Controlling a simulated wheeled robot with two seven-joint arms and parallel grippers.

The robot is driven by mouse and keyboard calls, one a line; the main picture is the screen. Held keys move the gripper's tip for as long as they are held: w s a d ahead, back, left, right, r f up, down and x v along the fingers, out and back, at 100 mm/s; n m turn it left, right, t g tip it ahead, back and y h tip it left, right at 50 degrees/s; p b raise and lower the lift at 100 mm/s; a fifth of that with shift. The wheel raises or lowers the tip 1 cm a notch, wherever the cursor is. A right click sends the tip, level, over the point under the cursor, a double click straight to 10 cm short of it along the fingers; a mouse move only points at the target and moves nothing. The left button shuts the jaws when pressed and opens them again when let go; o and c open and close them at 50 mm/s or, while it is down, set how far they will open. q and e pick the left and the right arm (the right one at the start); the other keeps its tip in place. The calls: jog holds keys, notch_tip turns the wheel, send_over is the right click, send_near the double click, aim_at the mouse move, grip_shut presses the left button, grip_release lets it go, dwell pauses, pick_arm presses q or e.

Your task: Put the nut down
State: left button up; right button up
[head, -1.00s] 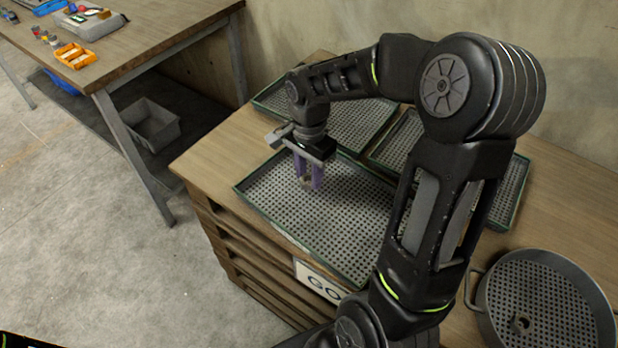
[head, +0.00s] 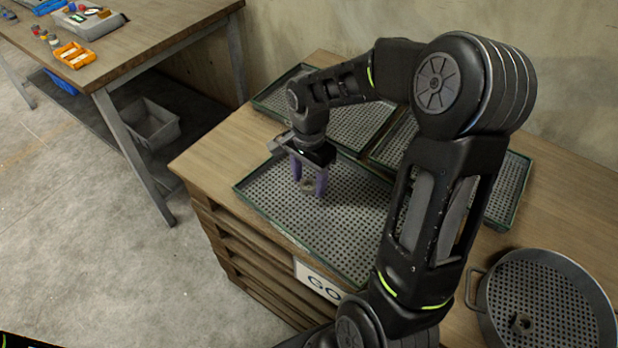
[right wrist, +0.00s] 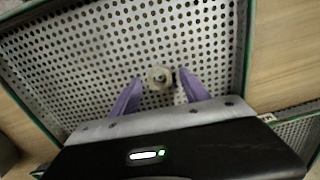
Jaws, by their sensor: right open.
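My right gripper (head: 309,188) is open over the front perforated tray (head: 345,222), which has a green rim and a "GO..." sign below it. The nut (right wrist: 160,77) is a small grey-tan ring. In the right wrist view it lies on the tray between and just beyond the tips of the two purple fingers, with a gap on each side. In the head view the nut (head: 308,185) shows small between the fingers. My left gripper is not in view.
Two more green-rimmed perforated trays stand behind, at the back left (head: 355,122) and back right (head: 512,185). A round grey pan (head: 555,300) with a perforated floor holds another nut (head: 521,323) at the right. A separate workbench (head: 150,45) stands at the upper left.

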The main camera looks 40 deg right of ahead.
aim_at(309, 183)
notch_tip(309, 183, up, 12)
jog(key=p, duration=0.1)
jog(key=shift+r, duration=0.15)
dwell(0.3)
dwell(0.6)
